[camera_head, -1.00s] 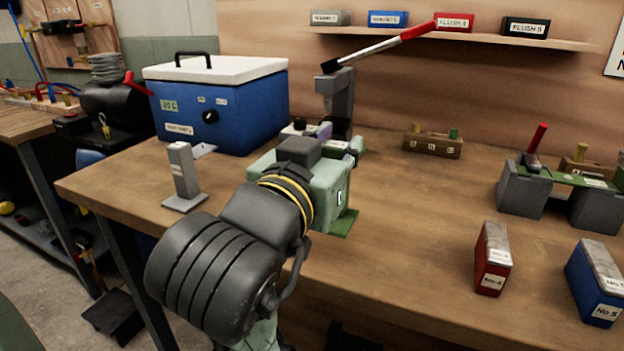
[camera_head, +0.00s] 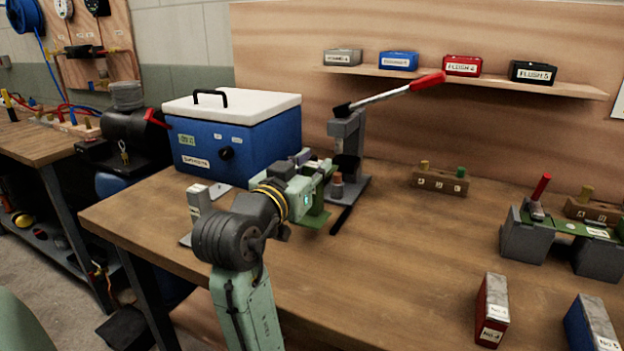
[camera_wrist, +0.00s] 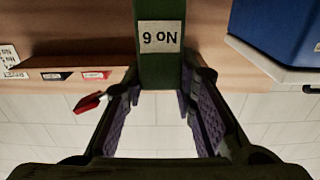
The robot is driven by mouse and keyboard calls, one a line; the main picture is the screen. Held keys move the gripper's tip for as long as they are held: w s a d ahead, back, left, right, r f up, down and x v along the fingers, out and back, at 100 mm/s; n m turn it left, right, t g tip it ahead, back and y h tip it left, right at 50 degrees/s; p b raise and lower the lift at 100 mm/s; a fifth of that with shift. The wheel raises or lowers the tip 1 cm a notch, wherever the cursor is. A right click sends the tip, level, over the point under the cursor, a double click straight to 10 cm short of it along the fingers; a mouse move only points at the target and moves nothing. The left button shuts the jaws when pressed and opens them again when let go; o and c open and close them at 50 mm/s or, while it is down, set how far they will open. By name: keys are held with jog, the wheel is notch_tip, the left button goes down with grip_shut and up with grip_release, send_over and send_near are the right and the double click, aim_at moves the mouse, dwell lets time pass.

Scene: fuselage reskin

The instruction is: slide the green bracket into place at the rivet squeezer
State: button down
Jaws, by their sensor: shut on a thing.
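The green bracket (camera_head: 316,218) shows as a flat green piece below my gripper (camera_head: 322,174) in the head view. In the wrist view, a green bar with an upside-down "No 6" label (camera_wrist: 160,38) lies between the fingertips of my gripper (camera_wrist: 163,88). My gripper is shut on the bracket. The rivet squeezer (camera_head: 347,135) stands on the bench just behind and right of the gripper, its red-ended lever raised to the right. The gripper hides part of the squeezer's lower front, so I cannot tell whether the bracket touches it.
A blue cooler-like box (camera_head: 250,145) stands left of the squeezer. A small grey stand (camera_head: 199,203) is near the front left bench edge. Wooden rivet blocks (camera_head: 440,180), a grey fixture (camera_head: 527,235) and a red No 4 block (camera_head: 492,305) are to the right. The middle bench is clear.

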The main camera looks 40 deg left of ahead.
aim_at(317, 188)
jog(key=shift+f, duration=1.75)
jog(key=c, duration=1.3)
grip_release()
jog(key=shift+f, duration=0.1)
